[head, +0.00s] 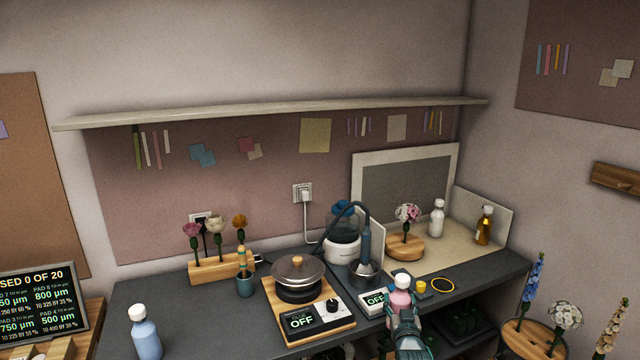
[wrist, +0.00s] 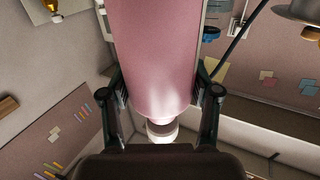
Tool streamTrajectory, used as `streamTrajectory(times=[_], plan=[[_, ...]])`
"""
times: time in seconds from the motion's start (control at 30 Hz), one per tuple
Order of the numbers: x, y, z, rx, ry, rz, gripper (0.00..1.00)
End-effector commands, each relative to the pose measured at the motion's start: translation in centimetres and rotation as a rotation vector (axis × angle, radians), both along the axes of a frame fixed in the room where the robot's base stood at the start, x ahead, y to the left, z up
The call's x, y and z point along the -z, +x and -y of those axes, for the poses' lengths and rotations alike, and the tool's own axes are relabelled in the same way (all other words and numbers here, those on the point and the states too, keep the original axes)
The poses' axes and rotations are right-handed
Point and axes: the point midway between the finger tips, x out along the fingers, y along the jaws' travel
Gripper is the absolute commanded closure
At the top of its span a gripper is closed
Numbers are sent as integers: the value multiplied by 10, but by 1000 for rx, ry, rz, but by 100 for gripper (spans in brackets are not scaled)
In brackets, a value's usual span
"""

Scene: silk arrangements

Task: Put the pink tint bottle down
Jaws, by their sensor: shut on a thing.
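The pink tint bottle (head: 400,299) has a white cap and shows upright in the head view, near the front edge of the dark counter (head: 200,312). My gripper (head: 403,320) is shut on it, with its fingers in front of the bottle's lower part. In the wrist view the bottle's pink body (wrist: 152,55) fills the middle, with a finger on each side. A pale end (wrist: 162,132) shows below the pink body there. The bottle's base is hidden in the head view, so I cannot tell whether it touches anything.
A small display unit (head: 374,302) reading OFF, a yellow pot (head: 421,287) and a yellow ring (head: 442,285) lie close by. A hotplate (head: 315,318) with a lidded pan stands left. White (head: 437,220), amber (head: 485,227) and blue (head: 146,335) bottles stand farther off.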

Motion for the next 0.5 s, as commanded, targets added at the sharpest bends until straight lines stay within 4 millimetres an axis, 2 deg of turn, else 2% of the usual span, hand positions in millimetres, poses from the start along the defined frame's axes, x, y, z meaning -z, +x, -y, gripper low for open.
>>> streamTrajectory(times=[0.03, 0.2, 0.33, 0.5], plan=[[6, -13, -15, -18, 1, 0, 88], [17, -18, -45, -61, -1, 1, 88], [19, -17, -55, -75, -1, 2, 88], [18, -17, -56, -77, -1, 2, 88]])
